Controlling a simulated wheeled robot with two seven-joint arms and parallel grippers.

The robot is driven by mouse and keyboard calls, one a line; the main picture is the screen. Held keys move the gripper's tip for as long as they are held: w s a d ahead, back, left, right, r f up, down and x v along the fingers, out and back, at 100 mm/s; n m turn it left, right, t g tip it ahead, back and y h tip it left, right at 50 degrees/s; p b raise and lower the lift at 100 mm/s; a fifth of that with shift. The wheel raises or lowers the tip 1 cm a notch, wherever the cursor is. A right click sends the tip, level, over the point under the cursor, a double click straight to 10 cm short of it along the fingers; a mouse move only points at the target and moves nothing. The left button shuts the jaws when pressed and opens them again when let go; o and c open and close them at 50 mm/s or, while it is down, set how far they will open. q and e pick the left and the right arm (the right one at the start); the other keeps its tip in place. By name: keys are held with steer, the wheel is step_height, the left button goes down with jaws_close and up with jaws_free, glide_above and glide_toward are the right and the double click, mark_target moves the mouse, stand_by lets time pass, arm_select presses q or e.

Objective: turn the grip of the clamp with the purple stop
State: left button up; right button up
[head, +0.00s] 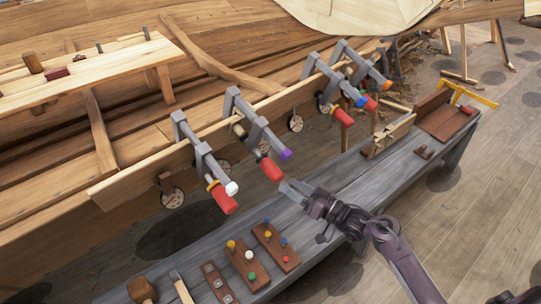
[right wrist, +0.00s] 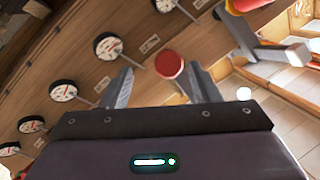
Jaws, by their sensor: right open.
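The clamp with the purple stop (head: 285,155) is the second from the left on the hull's plank in the head view. Its red grip (head: 270,169) hangs off the lower end of its screw. My right gripper (head: 291,187) is open and empty, just below and right of that grip. In the right wrist view, a round red grip end (right wrist: 169,65) shows between my open fingers (right wrist: 160,72), seemingly ahead of the tips; I cannot tell whether they touch it. The purple stop is not seen there. My left gripper is not in view.
Neighbouring clamps have a white stop (head: 231,188), a blue stop (head: 360,101) and an orange stop (head: 387,84). Round dials (right wrist: 63,91) sit on the plank.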

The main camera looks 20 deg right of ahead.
mark_target(281, 179)
steer(key=n+h, duration=0.1)
steer(key=s+r+n+t+h+p, duration=0.1)
steer(key=shift+s+a+r+n+h, duration=0.3)
steer(key=shift+a, duration=0.1)
steer(key=shift+s+a+r+n+h+p, duration=0.1)
steer(key=shift+s+r+n+h+p, duration=0.1)
steer(key=shift+r+n+h+p, duration=0.3)
steer(key=p+x, duration=0.1)
steer(key=x, duration=0.6)
steer(key=shift+w+f, duration=0.15)
steer(key=shift+w, duration=0.15)
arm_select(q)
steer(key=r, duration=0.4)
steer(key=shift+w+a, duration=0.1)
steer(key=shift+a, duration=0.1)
arm_select(e)
steer(key=shift+c, duration=0.4)
steer(key=c, duration=0.9)
